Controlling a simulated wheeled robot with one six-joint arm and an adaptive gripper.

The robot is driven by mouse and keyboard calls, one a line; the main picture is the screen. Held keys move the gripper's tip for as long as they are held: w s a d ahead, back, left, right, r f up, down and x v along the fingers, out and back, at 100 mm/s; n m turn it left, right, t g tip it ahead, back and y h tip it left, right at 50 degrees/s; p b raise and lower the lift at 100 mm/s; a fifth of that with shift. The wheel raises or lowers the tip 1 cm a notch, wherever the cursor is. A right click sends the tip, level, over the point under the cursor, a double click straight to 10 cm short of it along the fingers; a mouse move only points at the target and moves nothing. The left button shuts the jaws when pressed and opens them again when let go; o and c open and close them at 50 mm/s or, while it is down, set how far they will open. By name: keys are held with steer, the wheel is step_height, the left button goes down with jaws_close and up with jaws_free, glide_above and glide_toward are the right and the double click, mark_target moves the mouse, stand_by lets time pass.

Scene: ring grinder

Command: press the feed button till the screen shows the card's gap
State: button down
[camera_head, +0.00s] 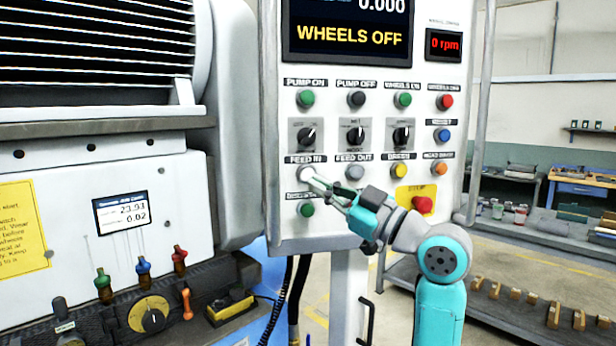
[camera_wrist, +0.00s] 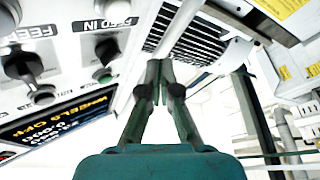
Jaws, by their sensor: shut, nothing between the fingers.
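The white FEED IN button (camera_head: 305,174) is on the grey control panel, at the left of its row. My gripper (camera_head: 314,182) is shut and empty, its tips overlapping this button's lower right edge in the head view. In the wrist view the shut fingers (camera_wrist: 158,68) appear apart from the button (camera_wrist: 118,11), which is at the top edge. I cannot tell whether they touch. The screen (camera_head: 347,32) reads 0.000 and WHEELS OFF; its top is cut off. A small card-like panel (camera_head: 121,213) on the machine reads 23.93 and 0.02; its labels are too small to read.
The FEED OUT button (camera_head: 354,172) is close to the right of FEED IN. Dark knobs (camera_head: 352,135) project above, and a green button (camera_head: 307,210) is below. A red stop button (camera_head: 422,204) is near my wrist. A yellow notice (camera_head: 22,228) is at the left.

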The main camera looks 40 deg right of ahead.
steer(key=shift+w+d, duration=0.45)
steer(key=shift+w, duration=0.35)
steer(key=shift+w+d, duration=0.5)
steer(key=shift+w, duration=0.25)
steer(key=shift+w+d, duration=0.45)
steer(key=shift+w, duration=0.35)
steer(key=shift+w+d, duration=0.1)
steer(key=shift+w, duration=0.1)
steer(key=shift+w+d, duration=0.1)
steer(key=shift+w, duration=0.1)
steer(key=shift+w+d, duration=0.3)
steer(key=shift+w, duration=0.15)
stand_by(0.5)
steer(key=shift+s, duration=0.15)
stand_by(0.3)
steer(key=shift+s+a, duration=0.5)
steer(key=shift+s, duration=0.2)
steer(key=shift+s+a, duration=0.45)
steer(key=shift+s, duration=0.25)
steer(key=shift+s+a, duration=0.4)
steer(key=shift+s, duration=0.35)
steer(key=shift+s+a, duration=0.45)
steer(key=shift+s, duration=0.25)
steer(key=shift+s, duration=0.1)
stand_by(0.4)
